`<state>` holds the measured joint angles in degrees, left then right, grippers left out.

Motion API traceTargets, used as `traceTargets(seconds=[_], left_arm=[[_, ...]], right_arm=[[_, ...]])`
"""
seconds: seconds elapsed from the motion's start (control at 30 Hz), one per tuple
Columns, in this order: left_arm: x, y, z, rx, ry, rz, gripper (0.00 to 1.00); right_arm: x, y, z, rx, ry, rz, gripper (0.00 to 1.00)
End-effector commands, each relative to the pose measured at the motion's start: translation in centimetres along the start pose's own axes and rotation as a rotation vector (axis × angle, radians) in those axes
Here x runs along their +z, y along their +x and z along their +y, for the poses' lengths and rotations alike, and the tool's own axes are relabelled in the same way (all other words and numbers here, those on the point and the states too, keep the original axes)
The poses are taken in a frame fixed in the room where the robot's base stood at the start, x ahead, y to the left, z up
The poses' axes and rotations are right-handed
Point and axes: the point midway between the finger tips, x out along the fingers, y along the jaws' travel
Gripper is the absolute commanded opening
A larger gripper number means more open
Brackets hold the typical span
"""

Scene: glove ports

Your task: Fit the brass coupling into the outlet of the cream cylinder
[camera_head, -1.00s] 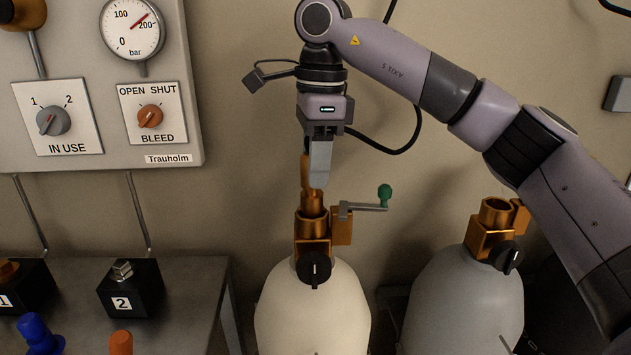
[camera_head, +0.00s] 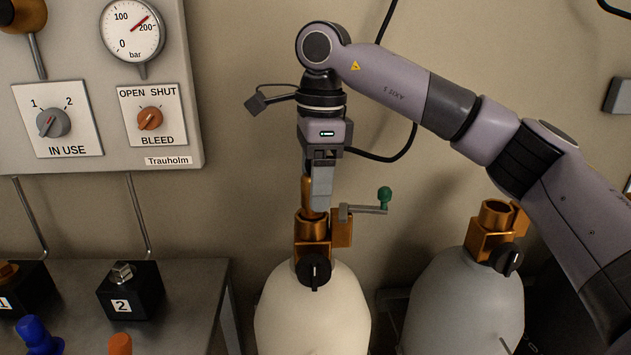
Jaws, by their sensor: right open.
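The cream cylinder (camera_head: 312,315) stands at bottom centre with a brass valve on top. Its outlet (camera_head: 312,228) is an upright brass socket, with a black knob below it. The brass coupling (camera_head: 307,188) stands about upright over the outlet, its lower end at or inside the socket's mouth; how deep it sits cannot be told. My right gripper (camera_head: 319,196) points straight down at the coupling, with its jaws open. Its near finger covers part of the coupling, and the far finger is hidden. My left gripper is out of view.
A crank with a green knob (camera_head: 384,195) juts right from the cream cylinder's valve, close to my right gripper. A grey cylinder (camera_head: 462,305) stands to the right. A gauge panel (camera_head: 180,120) and a bench (camera_head: 190,275) with numbered black blocks are on the left.

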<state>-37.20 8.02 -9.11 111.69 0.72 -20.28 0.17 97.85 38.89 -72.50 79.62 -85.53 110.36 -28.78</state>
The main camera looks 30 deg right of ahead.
Motion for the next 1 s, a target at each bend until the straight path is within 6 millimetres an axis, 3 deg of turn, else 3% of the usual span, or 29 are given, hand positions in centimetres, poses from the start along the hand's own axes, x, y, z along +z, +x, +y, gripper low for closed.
traceTargets(seconds=[0.17,0.5,0.7,1.0], left_arm=[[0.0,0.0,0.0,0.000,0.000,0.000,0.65],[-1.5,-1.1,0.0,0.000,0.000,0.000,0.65],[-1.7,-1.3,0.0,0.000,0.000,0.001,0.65],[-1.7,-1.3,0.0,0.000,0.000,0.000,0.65]], right_arm=[[0.1,-2.6,-0.1,-0.004,0.000,-0.002,0.64],[0.1,-9.9,0.0,-0.005,0.000,0.000,0.64],[0.1,-11.6,0.0,-0.001,-0.001,0.000,0.64],[0.0,-12.1,0.0,0.000,-0.001,0.000,0.64]])
